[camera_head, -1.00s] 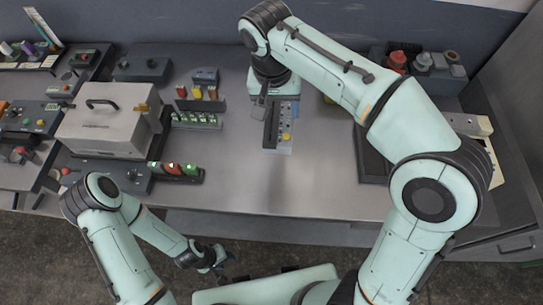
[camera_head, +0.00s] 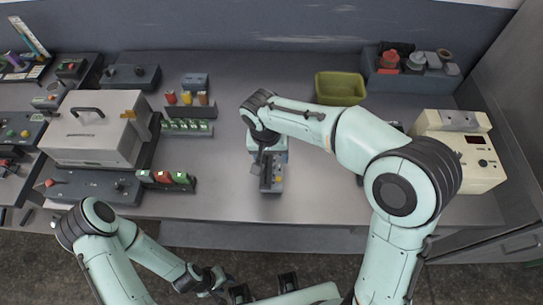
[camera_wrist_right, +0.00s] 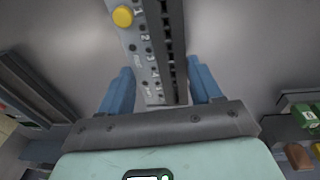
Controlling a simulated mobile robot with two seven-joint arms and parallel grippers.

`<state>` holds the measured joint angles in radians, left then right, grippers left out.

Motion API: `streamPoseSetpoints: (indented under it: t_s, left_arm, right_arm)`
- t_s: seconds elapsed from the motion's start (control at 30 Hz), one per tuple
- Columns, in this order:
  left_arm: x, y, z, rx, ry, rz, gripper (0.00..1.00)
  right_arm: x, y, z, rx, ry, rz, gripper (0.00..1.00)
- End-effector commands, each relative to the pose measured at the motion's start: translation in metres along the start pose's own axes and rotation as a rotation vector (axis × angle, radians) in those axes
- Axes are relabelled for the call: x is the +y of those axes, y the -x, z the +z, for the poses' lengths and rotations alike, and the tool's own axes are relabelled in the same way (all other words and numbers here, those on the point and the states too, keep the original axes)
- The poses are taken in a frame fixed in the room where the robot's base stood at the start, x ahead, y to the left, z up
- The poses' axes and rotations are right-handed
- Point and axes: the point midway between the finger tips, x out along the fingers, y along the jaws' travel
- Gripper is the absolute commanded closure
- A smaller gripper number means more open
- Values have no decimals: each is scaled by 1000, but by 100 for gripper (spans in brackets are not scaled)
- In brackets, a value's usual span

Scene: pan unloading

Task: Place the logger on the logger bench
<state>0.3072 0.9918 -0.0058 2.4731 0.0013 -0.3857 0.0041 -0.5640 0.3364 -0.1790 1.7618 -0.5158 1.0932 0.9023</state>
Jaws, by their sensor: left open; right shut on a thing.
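The logger (camera_head: 278,181) is a narrow grey device with a dark strip and a yellow button. My right gripper (camera_head: 266,158) is shut on it, over the middle front of the grey worktop (camera_head: 235,195). In the right wrist view, the logger (camera_wrist_right: 147,50) lies between the blue fingers of my right gripper (camera_wrist_right: 160,88), its numbered face showing. I cannot tell whether it touches the worktop. No separate, marked logger bench can be told apart. My left gripper (camera_head: 213,281) is open and empty, low in front of the worktop edge.
A grey lidded box (camera_head: 95,130) and a rack of green pieces (camera_head: 187,127) stand left. An olive bin (camera_head: 340,88) and a dark caddy (camera_head: 412,72) stand at the back. A cream instrument (camera_head: 462,150) stands right. My right arm hides part of the worktop.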

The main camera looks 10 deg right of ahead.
Motion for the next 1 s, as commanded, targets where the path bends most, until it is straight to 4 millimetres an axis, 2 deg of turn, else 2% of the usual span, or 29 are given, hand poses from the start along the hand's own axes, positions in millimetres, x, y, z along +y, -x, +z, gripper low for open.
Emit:
streamPoseSetpoints:
  t_s: [0.1,0.47,0.5,0.57,0.87,1.0]
  left_arm:
    - [-1,-1,0,-1,0,0,57]
    - [-2,-4,2,-2,1,-1,57]
    - [-2,-4,1,-2,1,-1,57]
    - [-2,-3,1,-2,1,-1,57]
    - [-1,-2,1,-1,0,-1,57]
    - [0,1,0,1,0,0,57]
  right_arm:
    - [-1,-8,1,1,0,-1,75]
    - [-2,-12,1,2,0,-1,75]
    - [-1,-12,1,1,0,-1,26]
    - [-1,-11,1,1,0,-1,10]
    - [-1,-10,1,1,0,-1,10]
    - [-2,3,0,4,0,-3,10]
